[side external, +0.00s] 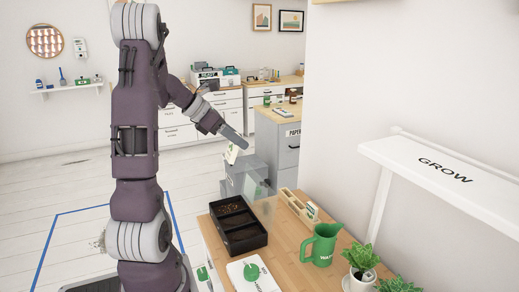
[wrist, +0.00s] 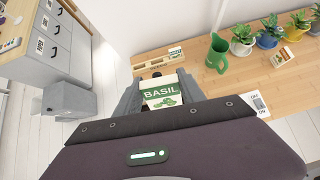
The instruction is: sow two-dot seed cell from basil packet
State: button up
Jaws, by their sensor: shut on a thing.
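The basil packet (wrist: 160,94), cream and green with the word BASIL, is held between the fingers of my gripper (wrist: 159,88). In the side view the packet (side external: 231,153) hangs at the tip of my gripper (side external: 235,143), raised behind the black seed tray (side external: 240,243). The tray sits on the wooden desk and has dark cells; brown bits show in its far cell. Dot markings on the cells are too small to read. In the wrist view the packet and gripper hide most of the tray.
A green watering can (side external: 322,245) and a wooden rack (side external: 291,204) holding a packet stand right of the tray. Potted plants (side external: 361,262) and a GROW shelf (side external: 440,172) are at right.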

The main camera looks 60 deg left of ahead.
jog(key=shift+s+a+f+n+y, duration=0.15)
jog(key=shift+s+a+n, duration=0.1)
jog(key=shift+s+a, duration=0.2)
jog(key=shift+s+a+f+n+y, duration=0.15)
jog(key=shift+s+a+n, duration=0.15)
jog(key=shift+a, duration=0.15)
notch_tip(320, 180, down, 23)
jog(key=g, duration=0.9)
jog(key=shift+m, duration=0.25)
jog(key=g, duration=0.3)
jog(key=shift+r+g, duration=0.1)
jog(key=shift+g, duration=0.3)
jog(key=g, duration=0.4)
jog(key=shift+s+r, duration=0.15)
jog(key=shift+r, duration=0.1)
jog(key=shift+s+d+r, duration=0.1)
